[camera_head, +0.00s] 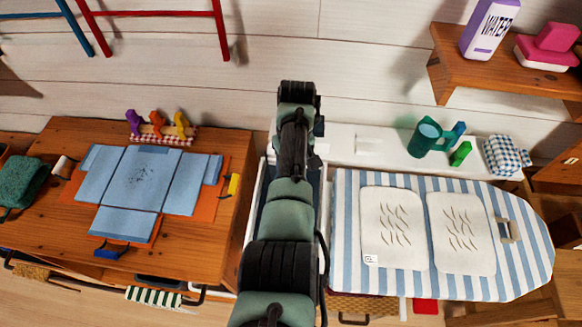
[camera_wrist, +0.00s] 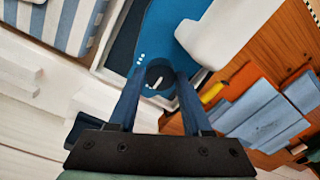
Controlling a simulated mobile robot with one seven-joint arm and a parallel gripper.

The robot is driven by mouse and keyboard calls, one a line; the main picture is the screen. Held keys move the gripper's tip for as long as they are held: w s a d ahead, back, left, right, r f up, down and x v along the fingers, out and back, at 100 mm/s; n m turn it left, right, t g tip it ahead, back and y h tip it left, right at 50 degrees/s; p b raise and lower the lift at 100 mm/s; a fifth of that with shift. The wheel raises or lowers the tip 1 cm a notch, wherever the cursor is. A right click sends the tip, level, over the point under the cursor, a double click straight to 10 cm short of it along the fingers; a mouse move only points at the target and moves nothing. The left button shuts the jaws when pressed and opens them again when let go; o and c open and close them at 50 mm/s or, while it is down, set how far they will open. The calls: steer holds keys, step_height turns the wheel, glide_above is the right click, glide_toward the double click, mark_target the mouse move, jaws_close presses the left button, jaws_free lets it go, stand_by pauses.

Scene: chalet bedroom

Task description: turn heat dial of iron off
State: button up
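The iron (camera_wrist: 180,18) is blue with a white handle part (camera_wrist: 225,30). It fills the top middle of the wrist view. Its round dark dial (camera_wrist: 160,76) carries a short white pointer mark, and a few white dots are printed on the blue beside it. My gripper (camera_wrist: 160,80) has its two blue fingers apart, one on each side of the dial. I cannot tell whether the fingertips touch it. In the head view my arm hides the iron, and the fingertips do not show clearly.
The striped ironing board (camera_head: 345,270) with two white patterned cloths lies right of my arm. A wooden table (camera_head: 215,262) with folded blue cloth stands left. A wooden shelf (camera_head: 460,65) juts out above right.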

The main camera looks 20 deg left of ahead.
steer(key=o, duration=0.3)
steer(key=shift+o, duration=0.2)
step_height(320, 180, up, 13)
steer(key=b, duration=0.1)
steer(key=shift+w+d, duration=0.2)
stand_by(0.5)
